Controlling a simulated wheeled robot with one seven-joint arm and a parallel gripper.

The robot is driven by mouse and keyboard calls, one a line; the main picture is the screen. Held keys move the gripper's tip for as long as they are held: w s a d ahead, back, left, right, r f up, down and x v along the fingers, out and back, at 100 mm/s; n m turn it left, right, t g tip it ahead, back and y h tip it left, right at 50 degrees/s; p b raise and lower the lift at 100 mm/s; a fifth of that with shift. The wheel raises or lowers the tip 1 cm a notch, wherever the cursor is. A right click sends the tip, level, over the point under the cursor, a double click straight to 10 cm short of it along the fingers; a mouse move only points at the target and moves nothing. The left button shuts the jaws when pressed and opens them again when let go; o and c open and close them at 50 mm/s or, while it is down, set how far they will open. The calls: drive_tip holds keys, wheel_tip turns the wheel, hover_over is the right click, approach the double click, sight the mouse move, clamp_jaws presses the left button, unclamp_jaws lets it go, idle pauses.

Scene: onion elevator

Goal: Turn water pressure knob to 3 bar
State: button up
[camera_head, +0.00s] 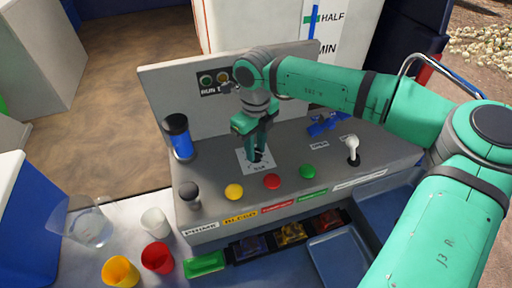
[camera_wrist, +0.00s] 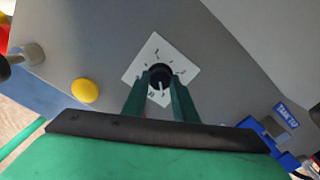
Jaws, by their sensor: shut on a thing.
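The water pressure knob is a black round knob (camera_wrist: 160,74) on a white square dial plate (camera_wrist: 142,66) with marks around it. The plate also shows in the head view (camera_head: 243,163) on the grey console, largely covered by my gripper. My gripper (camera_head: 258,156) points down at the knob. In the wrist view its two green fingers (camera_wrist: 160,98) stand on either side of the knob, shut on it. A pale pointer line on the knob faces the lower edge of the picture. The dial numbers are too small to read surely.
Yellow (camera_head: 234,191), red (camera_head: 272,181) and green (camera_head: 307,171) buttons line the console front. A grey-topped lever (camera_head: 189,191) is at left, a white-topped lever (camera_head: 352,148) at right. A blue cylinder (camera_head: 179,138) and blue valve (camera_head: 324,124) flank my gripper.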

drive_tip(key=shift+a, duration=0.2)
drive_tip(key=o, duration=1)
drive_tip(key=shift+o, duration=0.2)
drive_tip(key=shift+d, duration=0.1)
wheel_tip(320, 180, up, 11)
